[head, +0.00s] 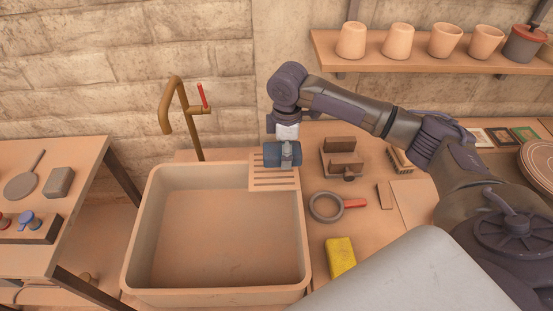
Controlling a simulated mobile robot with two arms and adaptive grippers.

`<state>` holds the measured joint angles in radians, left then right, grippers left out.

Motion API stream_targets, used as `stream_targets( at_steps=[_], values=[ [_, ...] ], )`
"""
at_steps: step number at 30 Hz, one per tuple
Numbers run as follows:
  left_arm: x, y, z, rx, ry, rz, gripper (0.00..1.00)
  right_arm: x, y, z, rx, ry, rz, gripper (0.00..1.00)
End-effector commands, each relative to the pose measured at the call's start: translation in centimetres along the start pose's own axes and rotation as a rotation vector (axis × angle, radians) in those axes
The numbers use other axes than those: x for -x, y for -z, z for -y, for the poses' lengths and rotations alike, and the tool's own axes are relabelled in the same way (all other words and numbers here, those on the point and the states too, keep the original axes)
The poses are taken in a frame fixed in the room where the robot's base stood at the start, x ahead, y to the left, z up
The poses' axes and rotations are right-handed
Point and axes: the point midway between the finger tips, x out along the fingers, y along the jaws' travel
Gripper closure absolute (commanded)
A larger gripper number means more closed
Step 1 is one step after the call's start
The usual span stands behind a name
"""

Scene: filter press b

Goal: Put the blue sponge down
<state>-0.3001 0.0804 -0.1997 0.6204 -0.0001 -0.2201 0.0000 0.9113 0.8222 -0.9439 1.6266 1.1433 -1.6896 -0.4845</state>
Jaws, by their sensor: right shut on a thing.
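The blue sponge (271,154) is in the head view, over the back right corner of the sink. My right gripper (287,157) points down and is shut on the sponge, with a finger across its right part. The sponge is just above or on the slatted rack (272,186); I cannot tell whether they touch. The gripper hides part of the sponge. My left gripper is not in view.
The wide sink basin (160,285) is empty. A brass tap (183,108) with a red handle stands behind it. To the right are a brown block stand (343,163), a round strainer with a red handle (326,207) and a yellow sponge (341,257). Cups (398,41) line a shelf above.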

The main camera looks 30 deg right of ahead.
Motion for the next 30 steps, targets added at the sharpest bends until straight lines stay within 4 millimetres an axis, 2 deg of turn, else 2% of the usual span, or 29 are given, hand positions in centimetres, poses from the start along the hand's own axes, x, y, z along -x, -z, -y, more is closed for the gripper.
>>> stream_targets(
  at_steps=[1, 6, 16, 28, 29, 30],
  values=[
    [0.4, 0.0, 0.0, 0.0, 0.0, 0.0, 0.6, -0.3, 0.9, -0.5, -0.001, 0.0, -0.001, 0.64],
    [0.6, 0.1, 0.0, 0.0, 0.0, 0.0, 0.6, -1.4, 2.1, -1.3, -0.001, -0.001, 0.0, 0.64],
    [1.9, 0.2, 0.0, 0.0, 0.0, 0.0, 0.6, -5.2, 2.1, -1.4, -0.002, -0.001, 0.002, 0.64],
    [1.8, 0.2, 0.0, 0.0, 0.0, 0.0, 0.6, -5.9, 2.1, -1.3, -0.001, -0.001, 0.001, 0.64],
    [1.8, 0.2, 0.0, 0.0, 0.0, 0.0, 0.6, -5.9, 2.1, -1.4, -0.001, -0.002, 0.001, 0.33],
    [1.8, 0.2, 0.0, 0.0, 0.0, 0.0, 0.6, -5.9, 2.1, -1.4, -0.001, -0.002, 0.001, 0.27]
  ],
)
